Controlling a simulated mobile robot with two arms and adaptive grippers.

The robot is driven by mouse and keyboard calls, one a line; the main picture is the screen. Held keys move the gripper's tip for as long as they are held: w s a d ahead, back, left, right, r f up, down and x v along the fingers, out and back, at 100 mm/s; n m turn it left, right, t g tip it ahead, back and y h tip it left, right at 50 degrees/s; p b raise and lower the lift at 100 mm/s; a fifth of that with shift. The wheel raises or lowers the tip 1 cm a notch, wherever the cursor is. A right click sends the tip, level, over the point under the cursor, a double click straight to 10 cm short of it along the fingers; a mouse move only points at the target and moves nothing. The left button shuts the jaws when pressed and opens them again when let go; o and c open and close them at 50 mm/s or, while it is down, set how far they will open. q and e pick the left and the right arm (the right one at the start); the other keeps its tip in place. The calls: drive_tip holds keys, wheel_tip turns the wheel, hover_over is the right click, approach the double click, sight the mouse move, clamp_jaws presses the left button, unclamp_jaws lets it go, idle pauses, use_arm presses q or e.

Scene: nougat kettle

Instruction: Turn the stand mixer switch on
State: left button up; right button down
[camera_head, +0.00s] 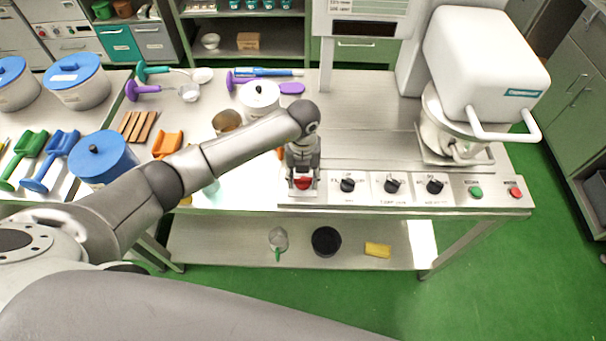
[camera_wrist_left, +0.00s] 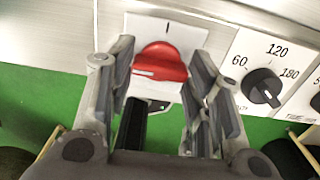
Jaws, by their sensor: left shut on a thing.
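The red switch knob (camera_head: 303,184) sits on a white plate at the left end of the control panel on the table's front edge. In the left wrist view the red knob (camera_wrist_left: 161,62) shows below an "I" mark, with its white line toward the left. My left gripper (camera_head: 303,176) is shut on the knob, with one finger on each side of it. The fingers partly hide the plate's lower part. The white stand mixer (camera_head: 487,65) stands at the right end of the table. My right gripper is not in view.
Several black dials (camera_head: 392,186) line the panel right of the switch, then a green button (camera_head: 476,192) and a red button (camera_head: 515,193). The tabletop behind the dials is clear.

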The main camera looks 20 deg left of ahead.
sight(303, 178)
use_arm(q)
drive_tip(key=shift+c, duration=0.2)
drive_tip(key=m+b, duration=0.2)
drive_tip(key=shift+w+f+b, duration=0.1)
drive_tip(key=shift+f+b, duration=0.1)
drive_tip(key=shift+b, duration=0.15)
drive_tip(key=m+b, duration=1.3)
drive_tip(key=b, duration=0.2)
drive_tip(key=shift+b, duration=0.35)
drive_tip(key=shift+r+m+b, duration=0.25)
drive_tip(key=shift+m+b, duration=1.1)
drive_tip(key=shift+m, duration=0.15)
drive_tip(key=o, duration=1)
wheel_tip(303, 178, up, 12)
